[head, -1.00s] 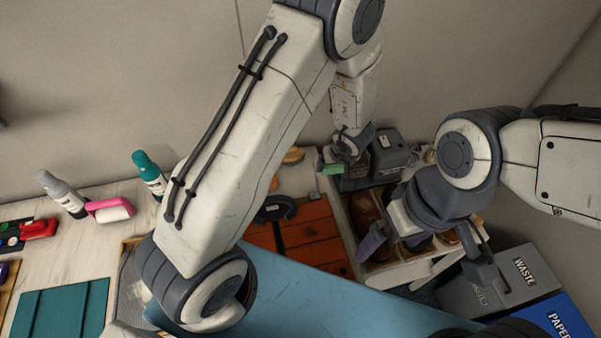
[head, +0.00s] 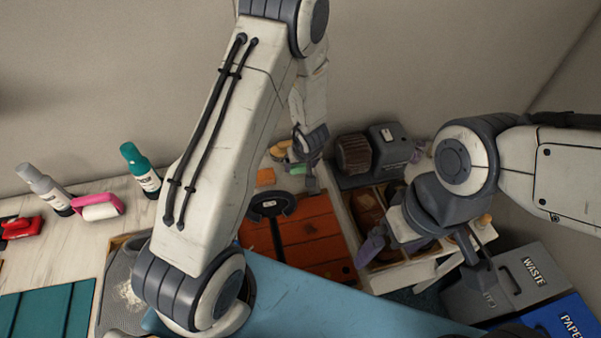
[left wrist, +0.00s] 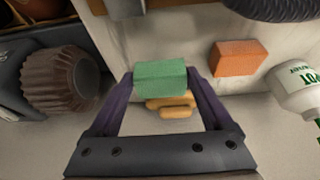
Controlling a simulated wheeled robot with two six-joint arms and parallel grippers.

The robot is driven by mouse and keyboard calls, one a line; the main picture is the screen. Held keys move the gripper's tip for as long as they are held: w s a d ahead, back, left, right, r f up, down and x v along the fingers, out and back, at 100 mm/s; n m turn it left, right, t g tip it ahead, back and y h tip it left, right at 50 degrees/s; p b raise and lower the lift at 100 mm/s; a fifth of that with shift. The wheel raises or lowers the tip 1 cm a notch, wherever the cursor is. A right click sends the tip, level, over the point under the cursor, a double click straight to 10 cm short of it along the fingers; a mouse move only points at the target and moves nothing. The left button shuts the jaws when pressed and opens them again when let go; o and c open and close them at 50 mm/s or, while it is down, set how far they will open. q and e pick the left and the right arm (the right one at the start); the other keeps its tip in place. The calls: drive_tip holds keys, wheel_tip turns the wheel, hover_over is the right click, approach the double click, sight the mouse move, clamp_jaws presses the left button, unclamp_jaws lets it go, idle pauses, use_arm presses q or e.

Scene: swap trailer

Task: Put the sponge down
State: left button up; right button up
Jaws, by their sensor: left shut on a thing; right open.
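The green sponge (left wrist: 160,78) is a small block between the purple fingers of my left gripper (left wrist: 160,90), which is shut on it. In the head view the green sponge (head: 299,168) shows small at my left gripper (head: 308,172), over the back of the bench beside the orange-red panel. Whether the sponge touches the bench is unclear. My right gripper (head: 424,252) is open and empty, in front of the wooden compartment tray at the right.
An orange block (left wrist: 240,58) and a tan rounded piece (left wrist: 172,105) lie near the sponge. A brown fluted brush (left wrist: 62,80) and a white bottle (left wrist: 302,88) flank them. An orange-red panel (head: 300,237) and a grey waste bin (head: 510,275) are nearer.

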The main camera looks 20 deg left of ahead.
use_arm(q)
drive_tip(key=shift+f, duration=1.15)
use_arm(e)
drive_tip(key=shift+f, duration=0.6)
use_arm(q)
drive_tip(key=shift+f+b, duration=0.15)
drive_tip(key=shift+b, duration=0.15)
drive_tip(key=o, duration=1.1)
drive_tip(key=p+v, duration=0.5)
drive_tip(key=v, duration=0.7)
drive_tip(key=shift+s, duration=0.1)
use_arm(e)
wheel_tip(320, 180, up, 5)
drive_tip(key=shift+r, duration=0.1)
